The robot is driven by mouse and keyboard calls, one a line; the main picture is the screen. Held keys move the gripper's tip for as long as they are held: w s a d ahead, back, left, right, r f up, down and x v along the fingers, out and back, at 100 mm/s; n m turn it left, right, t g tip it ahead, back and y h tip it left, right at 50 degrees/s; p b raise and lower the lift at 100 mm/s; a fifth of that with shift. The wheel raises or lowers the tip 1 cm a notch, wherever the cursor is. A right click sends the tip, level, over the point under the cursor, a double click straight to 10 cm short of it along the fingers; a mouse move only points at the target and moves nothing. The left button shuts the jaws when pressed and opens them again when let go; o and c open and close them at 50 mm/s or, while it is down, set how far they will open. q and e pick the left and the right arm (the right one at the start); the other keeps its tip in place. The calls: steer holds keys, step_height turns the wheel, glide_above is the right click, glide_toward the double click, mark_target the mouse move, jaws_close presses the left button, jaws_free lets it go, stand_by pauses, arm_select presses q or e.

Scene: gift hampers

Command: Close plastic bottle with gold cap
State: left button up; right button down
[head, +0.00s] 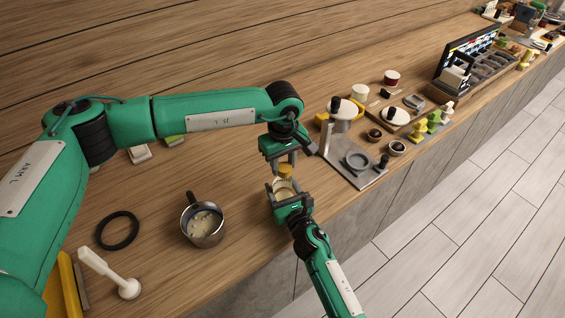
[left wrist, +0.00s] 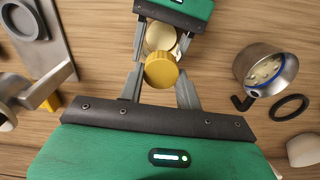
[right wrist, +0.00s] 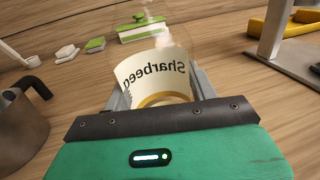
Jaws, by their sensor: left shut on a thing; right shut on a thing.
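The gold cap (head: 285,170) is between the fingers of my left gripper (head: 283,160), which is shut on it. In the left wrist view the ridged cap (left wrist: 162,71) overlaps the bottle top. The clear plastic bottle (right wrist: 153,76) has a cream label with dark lettering. My right gripper (head: 283,188) is shut around the bottle, just below the cap in the head view. I cannot tell whether cap and bottle touch. The bottle's lower part is partly hidden by my right gripper in the head view.
A metal pot (head: 204,226) with pale contents, a black ring (head: 117,231) and a white tool (head: 112,275) are on the left. A grey stand (head: 354,160) stands close on the right. Several small items and a partitioned box lie farther right. The counter's front edge is near my right arm.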

arm_select(q)
steer(key=m, duration=0.5)
steer(key=shift+d, duration=0.15)
steer(key=m, duration=0.5)
steer(key=shift+d+m, duration=0.15)
steer(key=shift+m, duration=0.25)
steer(key=o, duration=1)
steer(key=shift+o, duration=0.2)
step_height(320, 180, up, 12)
arm_select(e)
steer(key=shift+c, duration=1.9)
jaws_free()
steer(key=shift+s, duration=0.1)
